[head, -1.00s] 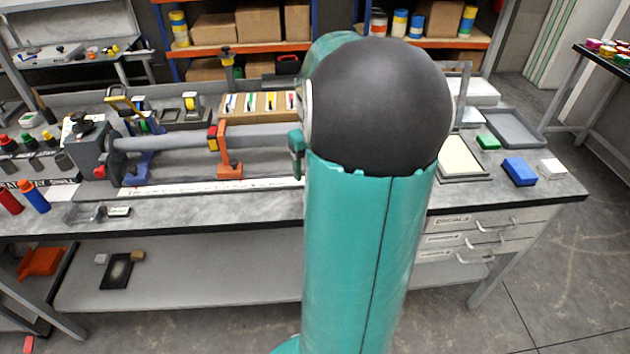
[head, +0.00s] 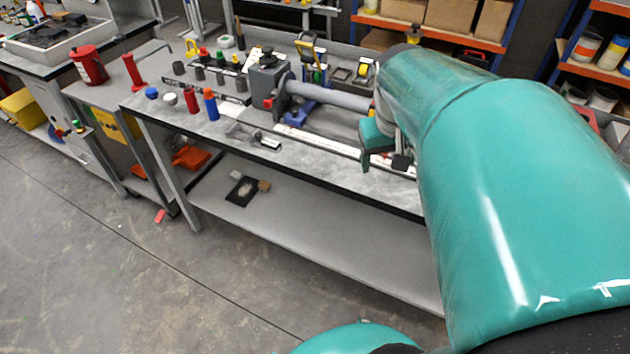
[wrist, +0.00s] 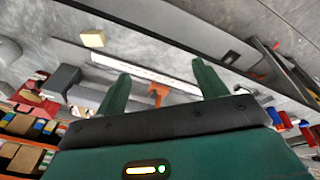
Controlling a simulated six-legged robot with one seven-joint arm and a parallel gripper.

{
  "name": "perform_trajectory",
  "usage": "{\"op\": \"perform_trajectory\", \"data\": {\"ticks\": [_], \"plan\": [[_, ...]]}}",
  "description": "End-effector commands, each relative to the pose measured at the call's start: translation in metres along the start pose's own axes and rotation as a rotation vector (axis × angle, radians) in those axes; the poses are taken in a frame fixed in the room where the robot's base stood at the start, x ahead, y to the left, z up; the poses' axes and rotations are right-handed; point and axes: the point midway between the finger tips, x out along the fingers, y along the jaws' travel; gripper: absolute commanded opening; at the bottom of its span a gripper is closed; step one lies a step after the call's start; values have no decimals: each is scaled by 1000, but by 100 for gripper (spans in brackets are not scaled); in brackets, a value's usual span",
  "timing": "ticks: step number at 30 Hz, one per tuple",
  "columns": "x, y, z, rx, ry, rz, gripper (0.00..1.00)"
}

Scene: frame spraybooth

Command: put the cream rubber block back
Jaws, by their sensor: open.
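The cream block (wrist: 93,38) lies on the bench top (wrist: 150,48) in the wrist view, towards the upper left. It lies close to the bench's dark edge strip. My gripper (wrist: 164,72) is open and empty, its two green fingers apart, with the white strip and an orange clamp (wrist: 158,92) seen between them. The block is off to the left of the fingers and not touched. In the head view my gripper (head: 378,150) hangs at the bench, partly behind my arm, and the cream block cannot be seen there.
A grey vise-like fixture (head: 268,85) with a long tube stands on the bench. Red (head: 191,100) and blue-orange (head: 211,104) bottles stand to its left. The floor in front is clear.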

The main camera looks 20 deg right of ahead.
Motion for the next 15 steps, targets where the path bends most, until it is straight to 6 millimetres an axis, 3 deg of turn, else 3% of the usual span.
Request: {"op": "perform_trajectory", "data": {"ticks": [1,6,10,15], "plan": [[-10,-20,7,-29,36,-5,71],[-32,-74,36,-96,147,-51,71],[-43,-106,61,-143,225,-111,71],[-49,-131,86,-183,285,-184,71]]}}
